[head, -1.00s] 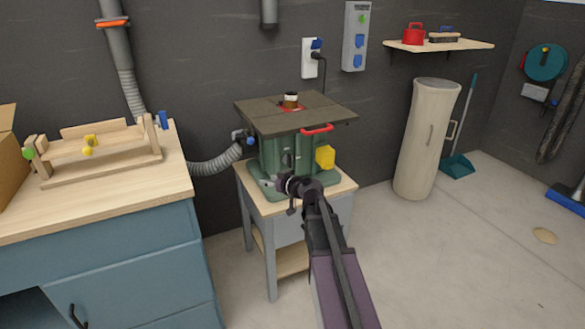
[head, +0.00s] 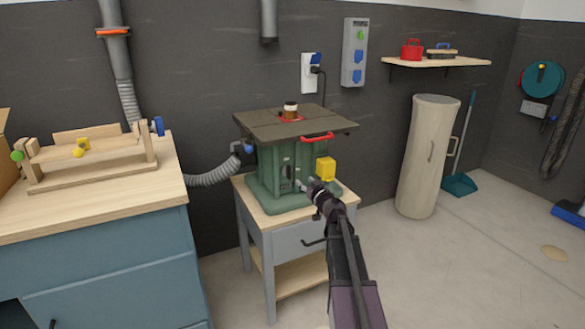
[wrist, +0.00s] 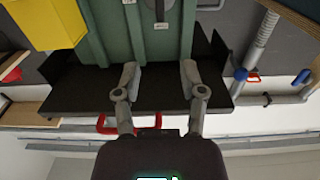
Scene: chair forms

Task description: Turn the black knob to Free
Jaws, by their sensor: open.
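The green machine (head: 283,165) with a dark flat top (head: 290,122) stands on a small wood-topped stand. No black knob can be made out for certain. In the wrist view, which is upside down, a narrow grey slot with a dark part (wrist: 161,20) shows on the green front, beyond the fingertips. My gripper (head: 313,185) is in front of the machine, low and right of its middle. In the wrist view my gripper (wrist: 160,72) is open, with nothing between the fingers. Any scale or "Free" marking is not readable.
A yellow box (head: 325,169) and a red handle (head: 317,137) are on the machine's front, close to my gripper. A grey hose (head: 212,173) runs left behind the workbench (head: 95,205). A beige cylinder (head: 430,155) stands to the right. The floor at right is mostly clear.

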